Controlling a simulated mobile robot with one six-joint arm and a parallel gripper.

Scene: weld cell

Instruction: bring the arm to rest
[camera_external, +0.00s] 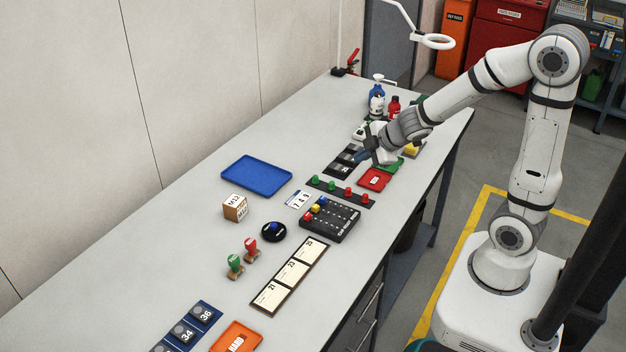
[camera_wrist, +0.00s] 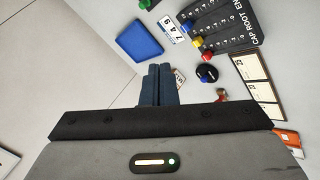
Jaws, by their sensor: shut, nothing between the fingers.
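My gripper (camera_external: 359,157) is above the far right part of the grey workbench (camera_external: 205,178), near the red tray (camera_external: 376,179). My arm reaches over from the base at the right, bent at the elbow. In the wrist view the two dark fingers (camera_wrist: 158,84) are together with nothing between them. I cannot tell the exact height of the fingers above the bench.
A blue tray (camera_external: 257,175), a dark peg board (camera_external: 331,219), stamps (camera_external: 250,249), a small box (camera_external: 235,207) and number cards (camera_external: 290,275) lie on the bench. Bottles (camera_external: 377,102) and a lamp (camera_external: 437,41) stand behind my gripper.

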